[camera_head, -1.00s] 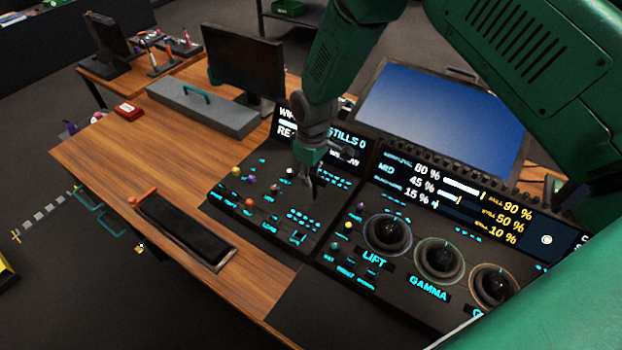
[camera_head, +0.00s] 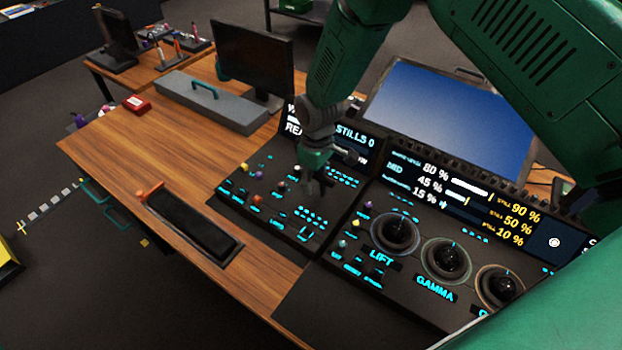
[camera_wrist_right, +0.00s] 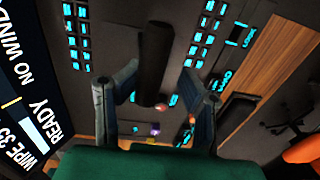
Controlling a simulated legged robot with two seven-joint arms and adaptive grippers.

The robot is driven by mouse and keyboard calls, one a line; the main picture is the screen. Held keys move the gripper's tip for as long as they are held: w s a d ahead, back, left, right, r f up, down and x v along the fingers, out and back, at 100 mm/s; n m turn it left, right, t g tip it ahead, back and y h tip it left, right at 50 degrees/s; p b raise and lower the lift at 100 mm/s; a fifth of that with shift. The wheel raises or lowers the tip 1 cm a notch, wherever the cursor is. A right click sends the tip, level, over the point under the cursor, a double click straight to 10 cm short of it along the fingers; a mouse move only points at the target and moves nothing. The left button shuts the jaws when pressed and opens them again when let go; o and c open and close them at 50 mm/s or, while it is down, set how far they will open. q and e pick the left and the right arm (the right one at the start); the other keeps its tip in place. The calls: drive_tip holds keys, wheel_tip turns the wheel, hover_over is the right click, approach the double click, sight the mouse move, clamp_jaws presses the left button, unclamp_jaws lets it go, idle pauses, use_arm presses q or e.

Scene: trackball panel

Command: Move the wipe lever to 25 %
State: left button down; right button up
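The wipe lever (camera_wrist_right: 153,60) shows in the right wrist view as a thick dark handle standing up from the panel. My right gripper (camera_wrist_right: 160,72) has its two fingers apart, one on each side of the handle, with gaps visible, so it is open around or just above it. In the head view my right gripper (camera_head: 313,188) points down over the left panel section (camera_head: 240,205) and hides the lever. A screen (camera_wrist_right: 22,90) in the wrist view reads READY and WIPE, about 35, partly cut off. My left gripper is not in view.
Small knobs and lit buttons lie close around the gripper. To the right are the trackballs (camera_head: 396,231) and a level display (camera_head: 455,190). A black padded rest (camera_head: 190,226) and grey case (camera_head: 211,100) are on the wooden desk (camera_head: 130,160).

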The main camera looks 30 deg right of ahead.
drive_tip(key=shift+s+d, duration=0.35)
drive_tip(key=r, duration=0.7)
drive_tip(key=w+r, duration=0.1)
drive_tip(key=r, duration=0.3)
drive_tip(key=shift+r, duration=0.1)
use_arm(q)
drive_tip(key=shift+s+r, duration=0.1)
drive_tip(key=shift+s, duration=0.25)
use_arm(e)
drive_tip(key=shift+a+r, duration=0.35)
drive_tip(key=shift+r, duration=0.05)
